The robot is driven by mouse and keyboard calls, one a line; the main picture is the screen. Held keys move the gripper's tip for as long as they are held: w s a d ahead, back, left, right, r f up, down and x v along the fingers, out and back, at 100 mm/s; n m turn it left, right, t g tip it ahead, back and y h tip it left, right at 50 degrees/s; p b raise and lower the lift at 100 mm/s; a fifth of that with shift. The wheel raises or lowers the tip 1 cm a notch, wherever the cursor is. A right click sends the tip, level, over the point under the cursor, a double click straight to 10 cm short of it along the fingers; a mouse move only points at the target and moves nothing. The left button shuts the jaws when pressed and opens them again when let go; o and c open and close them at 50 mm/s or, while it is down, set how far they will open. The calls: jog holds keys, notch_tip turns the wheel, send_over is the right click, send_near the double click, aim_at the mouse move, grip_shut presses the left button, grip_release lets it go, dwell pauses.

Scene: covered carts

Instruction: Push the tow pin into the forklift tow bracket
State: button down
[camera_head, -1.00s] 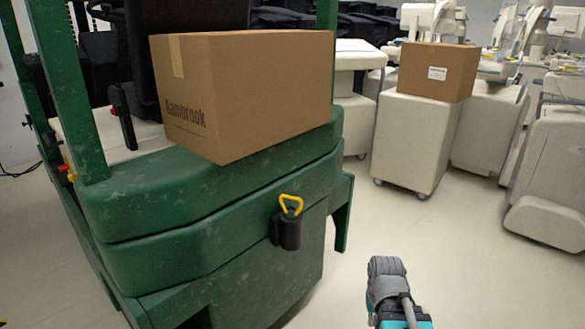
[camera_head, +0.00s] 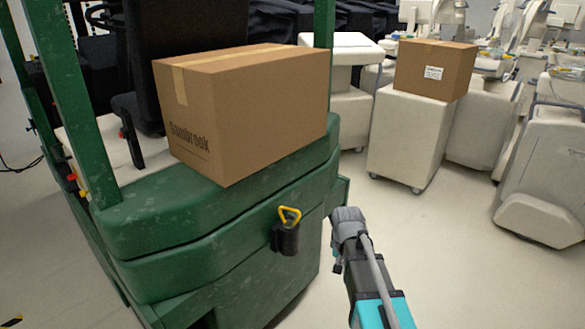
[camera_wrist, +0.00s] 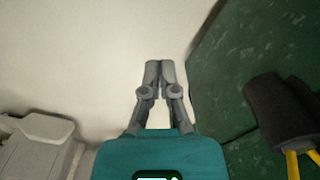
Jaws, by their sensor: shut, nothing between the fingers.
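The tow pin (camera_head: 289,214) has a yellow triangular loop handle and stands upright in the black tow bracket (camera_head: 285,240) on the green forklift's rear (camera_head: 225,240). Its shaft is hidden, so I cannot tell how deep it sits. In the wrist view the bracket (camera_wrist: 277,108) is at the right, with the pin's yellow loop (camera_wrist: 293,163) partly cut off by the lower edge. My gripper (camera_wrist: 160,68) is shut and empty, beside the forklift and apart from the pin. In the head view my gripper (camera_head: 347,216) is right of the bracket, its fingertips not clearly seen.
A large cardboard box (camera_head: 255,110) sits on the forklift's rear deck above the bracket. A smaller box (camera_head: 434,70) rests on a pale cart (camera_head: 408,138) behind. More pale equipment stands at the right. The floor (camera_head: 440,260) right of the forklift is clear.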

jog(key=w+a+r+m+p, duration=0.1)
jog(key=w+a+r+p, duration=0.4)
jog(key=r+p, duration=0.1)
jog(key=w+a+r+m+p, duration=0.1)
jog(key=w+a+r+p, duration=0.3)
jog(key=r, duration=0.3)
jog(key=w+a+r+m+p, duration=0.1)
jog(key=w+a+r+p, duration=0.4)
jog(key=a+r+p, duration=0.1)
jog(key=shift+w+a+r+m+p, duration=0.2)
jog(key=shift+w+m+p, duration=0.1)
jog(key=shift+p, duration=0.55)
jog(key=shift+w+a+r, duration=0.15)
jog(key=shift+w+a, duration=0.1)
jog(key=shift+a, duration=0.15)
jog(key=shift+f+b, duration=2.8)
jog(key=shift+f, duration=0.2)
jog(key=shift+r+p, duration=1.55)
